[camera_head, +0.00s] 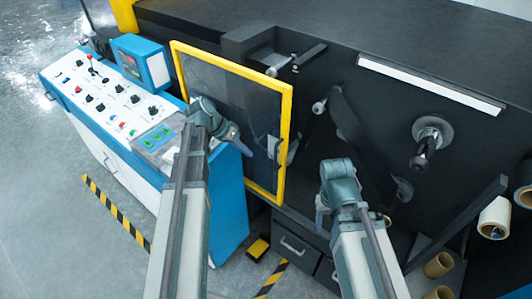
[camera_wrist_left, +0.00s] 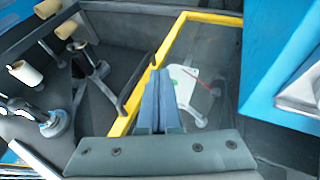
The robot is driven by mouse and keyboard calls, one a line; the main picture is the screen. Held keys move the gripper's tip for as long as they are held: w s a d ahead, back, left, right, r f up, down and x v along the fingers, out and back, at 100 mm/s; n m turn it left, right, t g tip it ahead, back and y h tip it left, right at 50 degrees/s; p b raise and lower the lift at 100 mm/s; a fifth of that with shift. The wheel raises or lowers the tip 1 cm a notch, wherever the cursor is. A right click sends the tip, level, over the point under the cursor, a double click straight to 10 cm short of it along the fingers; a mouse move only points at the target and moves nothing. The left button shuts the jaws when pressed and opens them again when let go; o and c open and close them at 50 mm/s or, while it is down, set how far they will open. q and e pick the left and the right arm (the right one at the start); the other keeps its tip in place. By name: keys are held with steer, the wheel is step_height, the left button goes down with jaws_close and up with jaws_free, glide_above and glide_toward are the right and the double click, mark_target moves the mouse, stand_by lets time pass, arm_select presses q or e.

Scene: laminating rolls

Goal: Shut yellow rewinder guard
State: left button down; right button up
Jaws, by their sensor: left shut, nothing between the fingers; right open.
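The yellow rewinder guard (camera_head: 287,125) is a yellow frame around a clear panel. In the head view it stands out from the dark machine, with rewinder parts showing to its right. A dark handle (camera_head: 273,150) sits near its right edge. My left gripper (camera_head: 236,140) is shut and empty, in front of the clear panel in the head view. In the left wrist view its closed fingers (camera_wrist_left: 155,100) overlap the panel beside the yellow frame (camera_wrist_left: 145,75); I cannot tell whether they touch. My right gripper (camera_head: 321,212) is open and empty, to the right of and below the guard.
A blue and white control console (camera_head: 110,100) with knobs and buttons stands left of the guard. A spindle (camera_head: 425,145) juts from the dark machine face at right. Several rolls (camera_head: 495,215) are at the lower right. Drawers (camera_head: 293,245) lie below the guard.

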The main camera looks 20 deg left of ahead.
arm_select(q)
steer(key=w+d+f+b, duration=0.3)
steer(key=d+f+b, duration=0.3)
steer(key=b, duration=0.1)
steer(key=shift+d+f+t+h+b, duration=0.2)
steer(key=shift+d+t+h+b, duration=0.1)
steer(key=shift+t+b, duration=0.1)
stand_by(0.5)
